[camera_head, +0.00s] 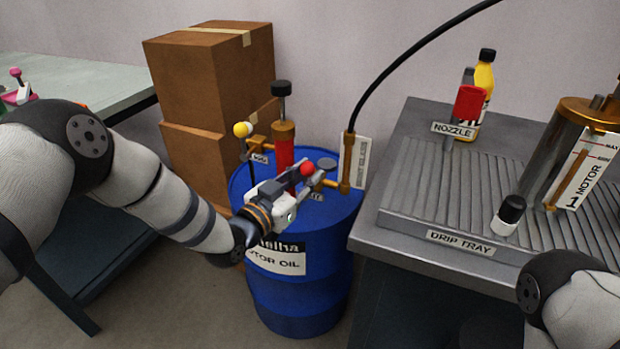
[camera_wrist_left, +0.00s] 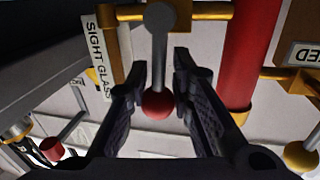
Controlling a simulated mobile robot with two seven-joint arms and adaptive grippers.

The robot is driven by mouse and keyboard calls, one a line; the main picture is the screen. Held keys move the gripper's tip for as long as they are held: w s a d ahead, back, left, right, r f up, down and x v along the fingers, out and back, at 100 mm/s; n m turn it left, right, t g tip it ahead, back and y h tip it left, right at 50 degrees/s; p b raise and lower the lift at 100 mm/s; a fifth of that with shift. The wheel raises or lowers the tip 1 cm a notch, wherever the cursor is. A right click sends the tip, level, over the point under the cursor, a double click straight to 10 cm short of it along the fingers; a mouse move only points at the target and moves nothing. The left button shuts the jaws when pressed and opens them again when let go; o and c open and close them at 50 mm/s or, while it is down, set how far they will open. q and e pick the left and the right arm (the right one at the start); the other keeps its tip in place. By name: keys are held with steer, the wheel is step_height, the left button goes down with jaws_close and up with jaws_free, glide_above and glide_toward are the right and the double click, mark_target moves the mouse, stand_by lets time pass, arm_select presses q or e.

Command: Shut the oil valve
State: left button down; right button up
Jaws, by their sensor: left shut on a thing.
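The valve lever with a red ball knob (camera_head: 307,168) sits on brass pipework on top of the blue motor oil drum (camera_head: 305,291). The label near it is partly hidden by my gripper. My left gripper (camera_head: 303,178) reaches over the drum and is shut on this lever. In the left wrist view, the red ball (camera_wrist_left: 158,105) lies between the two fingers, and the grey lever (camera_wrist_left: 158,55) runs up from it to a round hub. A second lever with a yellow ball (camera_head: 242,129) stands upright beside the red pump tube (camera_head: 284,146). My right gripper is out of view.
A sight glass (camera_head: 360,164) and black hose (camera_head: 400,58) rise right of the lever. Cardboard boxes (camera_head: 205,80) stand behind the drum. The drip tray (camera_head: 400,215) at right holds a nozzle, bottle and motor cylinder. A workbench (camera_head: 95,82) is at left.

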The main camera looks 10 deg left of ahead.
arm_select(q)
steer(key=shift+w+a+r+n, duration=0.15)
steer(key=shift+r+n, duration=0.15)
stand_by(0.4)
steer(key=c, duration=1.3)
jaws_free()
steer(key=shift+f, duration=0.15)
steer(key=v, duration=1.2)
steer(key=shift+f, duration=0.1)
